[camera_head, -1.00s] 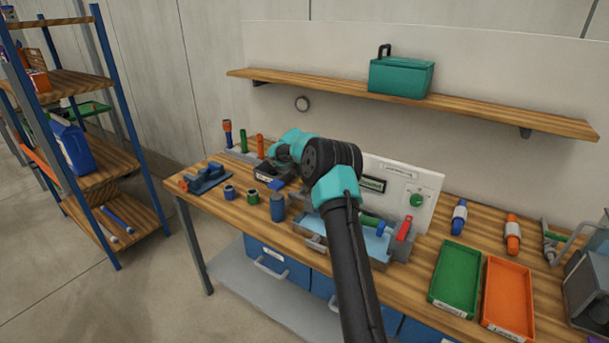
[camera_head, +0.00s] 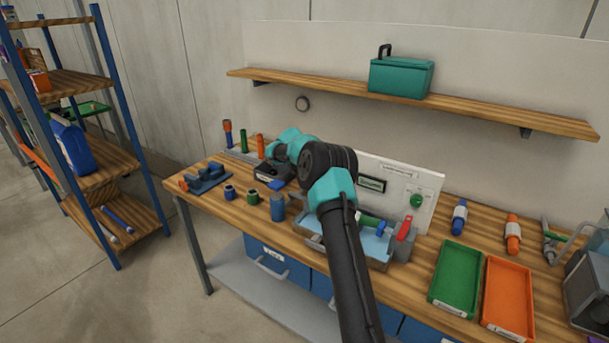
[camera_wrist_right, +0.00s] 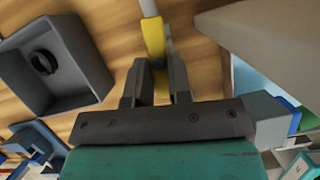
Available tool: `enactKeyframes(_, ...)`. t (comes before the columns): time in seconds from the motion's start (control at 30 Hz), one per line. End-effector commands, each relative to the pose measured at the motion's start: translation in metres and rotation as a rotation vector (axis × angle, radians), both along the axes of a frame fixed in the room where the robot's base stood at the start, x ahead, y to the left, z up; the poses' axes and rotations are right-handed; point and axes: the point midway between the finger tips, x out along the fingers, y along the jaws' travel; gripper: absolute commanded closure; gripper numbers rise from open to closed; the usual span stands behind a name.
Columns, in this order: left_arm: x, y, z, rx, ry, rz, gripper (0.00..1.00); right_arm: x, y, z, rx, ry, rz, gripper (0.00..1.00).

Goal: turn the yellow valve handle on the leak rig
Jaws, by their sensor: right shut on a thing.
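The yellow valve handle (camera_wrist_right: 154,38) shows in the right wrist view as an upright yellow bar with a pale grey end at the top. My right gripper (camera_wrist_right: 156,72) is shut on it, with one dark finger on each side. In the head view my right arm reaches over the bench and hides the handle and the fingertips. The leak rig has a white panel (camera_head: 398,170) with a small dark display and a green knob (camera_head: 417,201). A tray with a light blue inside (camera_head: 372,243) stands in front of the panel, partly behind my arm. My left gripper is not in view.
A dark open box (camera_wrist_right: 72,80) lies left of the gripper in the wrist view. A red-handled tool (camera_head: 404,229) is at the right. Green (camera_head: 455,278) and orange (camera_head: 508,295) trays lie farther right.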

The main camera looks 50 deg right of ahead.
Motion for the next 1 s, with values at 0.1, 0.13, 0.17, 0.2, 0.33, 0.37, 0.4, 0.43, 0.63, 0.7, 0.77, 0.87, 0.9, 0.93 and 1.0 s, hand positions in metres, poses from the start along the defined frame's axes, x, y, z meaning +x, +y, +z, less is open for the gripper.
enactKeyframes(0.1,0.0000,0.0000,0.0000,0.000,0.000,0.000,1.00,0.0022,-0.0005,-0.0003,-0.001,-0.001,-0.113,1.00)
enactKeyframes(0.13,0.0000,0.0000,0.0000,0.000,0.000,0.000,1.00,0.0022,-0.0006,-0.0003,-0.001,0.000,-0.139,1.00)
enactKeyframes(0.17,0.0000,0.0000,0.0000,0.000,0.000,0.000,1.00,0.0026,-0.0009,-0.0002,-0.001,-0.002,-0.165,1.00)
enactKeyframes(0.2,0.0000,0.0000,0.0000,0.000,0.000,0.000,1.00,0.0027,-0.0007,-0.0006,-0.001,0.000,-0.195,1.00)
enactKeyframes(0.33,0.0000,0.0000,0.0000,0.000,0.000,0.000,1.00,0.0026,-0.0010,0.0005,-0.002,-0.001,-0.245,1.00)
enactKeyframes(0.37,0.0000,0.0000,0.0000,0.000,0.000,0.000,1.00,0.0026,-0.0011,0.0006,-0.002,-0.001,-0.249,1.00)
enactKeyframes(0.4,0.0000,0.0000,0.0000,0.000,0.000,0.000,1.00,0.0026,-0.0011,0.0007,-0.002,-0.002,-0.251,1.00)
enactKeyframes(0.43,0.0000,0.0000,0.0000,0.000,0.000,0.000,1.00,0.0025,-0.0011,0.0008,-0.002,-0.002,-0.251,1.00)
enactKeyframes(0.63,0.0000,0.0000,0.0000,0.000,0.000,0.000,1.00,0.0025,-0.0012,0.0008,-0.003,-0.001,-0.249,0.79)
enactKeyframes(0.7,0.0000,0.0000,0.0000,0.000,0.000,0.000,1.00,0.0025,-0.0011,0.0008,-0.002,-0.001,-0.248,0.72)
enactKeyframes(0.77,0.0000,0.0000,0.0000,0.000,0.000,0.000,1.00,0.0025,-0.0010,0.0008,-0.002,-0.001,-0.248,0.67)
enactKeyframes(0.87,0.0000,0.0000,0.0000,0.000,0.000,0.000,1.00,0.0026,-0.0008,0.0006,-0.002,-0.001,-0.248,0.57)
enactKeyframes(0.9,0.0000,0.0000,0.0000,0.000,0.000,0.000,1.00,0.0026,-0.0007,0.0005,-0.002,-0.001,-0.248,0.55)
enactKeyframes(0.93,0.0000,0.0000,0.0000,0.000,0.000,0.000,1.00,0.0026,-0.0007,0.0005,-0.002,-0.001,-0.248,0.55)
enactKeyframes(1.0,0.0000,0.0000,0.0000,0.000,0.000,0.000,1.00,0.0026,-0.0006,0.0004,-0.001,-0.001,-0.248,0.55)
